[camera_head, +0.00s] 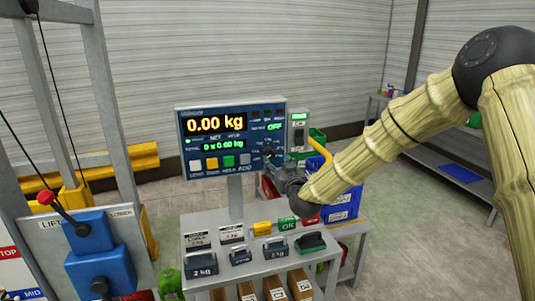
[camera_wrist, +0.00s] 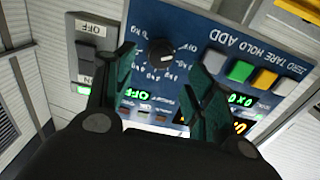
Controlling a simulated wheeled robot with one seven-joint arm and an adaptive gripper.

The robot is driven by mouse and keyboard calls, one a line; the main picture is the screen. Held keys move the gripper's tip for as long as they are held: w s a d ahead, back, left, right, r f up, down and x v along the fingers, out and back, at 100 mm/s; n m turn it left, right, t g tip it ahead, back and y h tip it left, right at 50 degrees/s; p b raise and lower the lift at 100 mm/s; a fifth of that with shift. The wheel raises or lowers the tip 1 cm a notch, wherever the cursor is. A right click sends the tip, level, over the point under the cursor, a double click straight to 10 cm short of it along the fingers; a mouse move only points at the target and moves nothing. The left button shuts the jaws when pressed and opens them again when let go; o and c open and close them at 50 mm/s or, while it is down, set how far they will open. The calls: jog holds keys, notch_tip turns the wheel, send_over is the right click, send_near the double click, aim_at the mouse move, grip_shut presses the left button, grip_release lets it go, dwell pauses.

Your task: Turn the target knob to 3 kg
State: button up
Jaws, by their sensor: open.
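The target knob (camera_wrist: 160,50) is a round black dial on the blue scale panel, ringed by small white labels too blurred to read. A pale mark shows on it, but its setting is unclear. A green OFF readout glows beside it in the wrist view. My gripper (camera_wrist: 161,68) is open, its green-padded fingers on either side of the knob in the picture, with nothing held. I cannot tell whether they touch it. In the head view the blue panel (camera_head: 205,170) shows 0.00 kg, and my gripper (camera_head: 270,158) covers the knob's area at its lower right.
A grey switch box (camera_wrist: 88,60) marked OFF is beside the panel. Several coloured buttons (camera_wrist: 240,72) line the panel. A grey table (camera_head: 262,267) below holds weights and small blocks.

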aim_at(271, 155)
jog(key=shift+p+x, duration=1.25)
jog(key=shift+x, duration=2.2)
jog(key=shift+c, duration=0.3)
jog(key=c, duration=1)
